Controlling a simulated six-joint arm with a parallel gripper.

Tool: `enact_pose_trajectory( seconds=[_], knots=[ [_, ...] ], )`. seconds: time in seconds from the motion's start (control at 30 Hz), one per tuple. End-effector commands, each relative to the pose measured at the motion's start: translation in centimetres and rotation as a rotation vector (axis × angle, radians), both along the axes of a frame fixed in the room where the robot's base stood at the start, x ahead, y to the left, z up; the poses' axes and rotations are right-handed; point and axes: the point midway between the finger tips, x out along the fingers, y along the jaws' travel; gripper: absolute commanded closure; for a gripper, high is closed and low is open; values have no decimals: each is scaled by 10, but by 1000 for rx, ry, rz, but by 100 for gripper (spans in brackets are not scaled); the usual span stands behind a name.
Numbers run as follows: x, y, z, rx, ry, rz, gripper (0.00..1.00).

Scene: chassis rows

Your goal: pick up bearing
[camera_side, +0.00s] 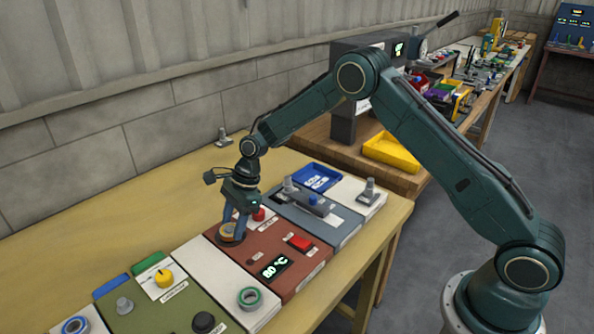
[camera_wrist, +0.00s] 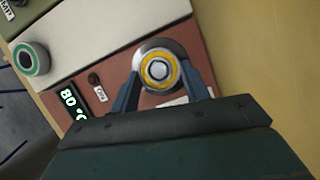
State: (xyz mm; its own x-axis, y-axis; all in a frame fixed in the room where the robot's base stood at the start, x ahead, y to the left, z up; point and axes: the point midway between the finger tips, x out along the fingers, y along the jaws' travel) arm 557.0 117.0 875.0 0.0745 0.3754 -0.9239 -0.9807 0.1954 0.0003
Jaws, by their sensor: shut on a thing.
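The bearing (camera_wrist: 160,70) is a round metal piece with a yellow ring and a silver centre. It sits between the two blue fingers of my gripper (camera_wrist: 164,84) in the wrist view. I cannot tell whether the bearing still touches the plate.
The red-brown panel carries an 80 °C display (camera_side: 274,267), a red switch (camera_side: 299,243) and a red knob (camera_side: 258,214). A grey panel with fittings (camera_side: 318,217) and a blue tray (camera_side: 317,177) stand to the right.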

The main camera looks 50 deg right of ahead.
Motion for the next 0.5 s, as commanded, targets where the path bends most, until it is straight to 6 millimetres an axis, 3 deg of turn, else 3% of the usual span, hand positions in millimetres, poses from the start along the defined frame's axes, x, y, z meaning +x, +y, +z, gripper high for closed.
enact_pose_trajectory(
  seconds=[0.27, 0.5],
  knots=[
    [1, 0, 21, 0, -5, 0, 80],
    [1, 0, 61, 0, -6, 0, 80]
  ],
)
